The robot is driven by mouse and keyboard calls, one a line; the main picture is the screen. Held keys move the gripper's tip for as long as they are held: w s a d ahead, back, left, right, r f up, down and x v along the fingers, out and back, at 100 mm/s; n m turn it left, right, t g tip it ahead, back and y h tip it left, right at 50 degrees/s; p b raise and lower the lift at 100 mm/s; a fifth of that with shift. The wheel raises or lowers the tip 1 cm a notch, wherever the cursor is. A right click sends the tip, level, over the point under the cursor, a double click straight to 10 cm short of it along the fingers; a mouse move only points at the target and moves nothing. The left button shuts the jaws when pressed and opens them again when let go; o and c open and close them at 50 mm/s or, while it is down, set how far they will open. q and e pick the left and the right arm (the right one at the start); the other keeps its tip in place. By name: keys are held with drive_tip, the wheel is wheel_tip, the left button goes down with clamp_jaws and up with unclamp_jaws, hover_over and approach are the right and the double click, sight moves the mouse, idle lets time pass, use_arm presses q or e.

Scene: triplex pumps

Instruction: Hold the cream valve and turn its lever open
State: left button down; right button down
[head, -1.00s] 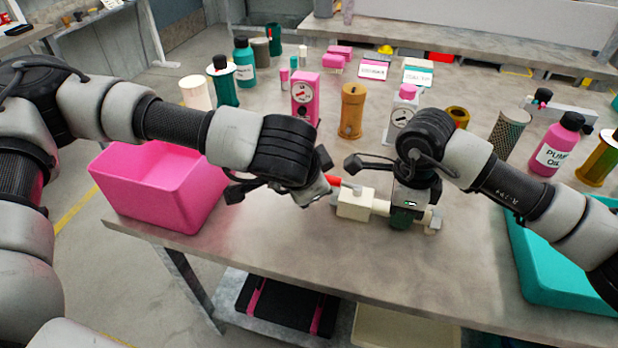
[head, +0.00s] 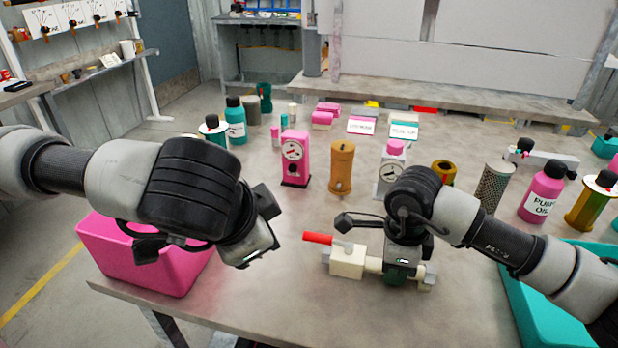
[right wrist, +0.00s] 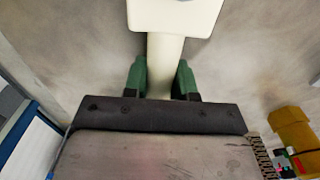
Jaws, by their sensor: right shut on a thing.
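The cream valve (head: 347,262) is on or just above the near part of the table, its pipe running left to right. Its red-handled lever (head: 319,238) points left, roughly along the pipe. My right gripper (head: 397,277) is shut on the valve's pipe, right of the block-shaped body. In the right wrist view its green fingers (right wrist: 161,80) stand on both sides of the cream pipe (right wrist: 164,62). My left gripper (head: 262,250) is left of the lever, apart from it, above the table edge by the pink bin; its fingertips are hard to make out.
A pink bin (head: 135,262) is at the table's left end, and a teal tray (head: 530,285) at the right. Behind the valve stand a pink gauge unit (head: 294,160), an orange cylinder (head: 341,168) and several bottles. The table in front of the valve is clear.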

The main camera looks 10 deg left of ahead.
drive_tip(key=c, duration=0.8)
unclamp_jaws()
drive_tip(key=shift+r, duration=0.1)
